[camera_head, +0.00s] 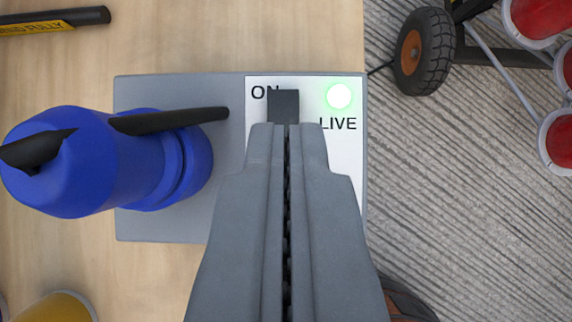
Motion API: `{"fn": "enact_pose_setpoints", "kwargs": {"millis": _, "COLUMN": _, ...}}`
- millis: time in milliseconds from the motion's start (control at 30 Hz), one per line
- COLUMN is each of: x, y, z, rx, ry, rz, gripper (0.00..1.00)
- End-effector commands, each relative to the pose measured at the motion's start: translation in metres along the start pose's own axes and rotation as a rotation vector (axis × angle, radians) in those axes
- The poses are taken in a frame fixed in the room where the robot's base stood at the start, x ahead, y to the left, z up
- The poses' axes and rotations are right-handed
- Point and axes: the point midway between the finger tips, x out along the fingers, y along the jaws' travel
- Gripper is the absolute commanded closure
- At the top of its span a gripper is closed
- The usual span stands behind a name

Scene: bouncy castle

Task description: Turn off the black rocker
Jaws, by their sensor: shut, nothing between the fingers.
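The black rocker (285,104) sits on a white label plate (345,165) on a grey box. Only its upper part shows; my gripper hides the rest. "ON" is printed to its upper left, partly covered. A green lamp (339,96) glows to its right, with "LIVE" printed below it. My gripper (287,126) is shut and empty, its fingertips over the lower part of the rocker in the picture. I cannot tell whether they touch it.
A black bar with a yellow label (55,20) lies at top left. A wheel (424,51) and red lights (560,140) stand on ridged grey floor at right.

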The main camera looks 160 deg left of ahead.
Motion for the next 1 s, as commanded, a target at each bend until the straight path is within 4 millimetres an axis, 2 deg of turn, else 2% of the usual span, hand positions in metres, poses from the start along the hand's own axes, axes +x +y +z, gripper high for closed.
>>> {"fn": "enact_pose_setpoints", "kwargs": {"millis": 267, "x": 0.044, "y": 0.0, "z": 0.0, "rx": -0.001, "ry": -0.002, "rz": 0.0, "gripper": 1.0}}
{"fn": "enact_pose_setpoints", "kwargs": {"millis": 400, "x": 0.057, "y": 0.0, "z": 0.016, "rx": -0.002, "ry": -0.002, "rz": 0.0, "gripper": 1.0}}
{"fn": "enact_pose_setpoints", "kwargs": {"millis": 600, "x": 0.067, "y": 0.0, "z": 0.026, "rx": 0.0, "ry": 0.0, "rz": 0.0, "gripper": 1.0}}
{"fn": "enact_pose_setpoints", "kwargs": {"millis": 1000, "x": 0.069, "y": 0.0, "z": 0.028, "rx": 0.0, "ry": 0.0, "rz": 0.0, "gripper": 1.0}}
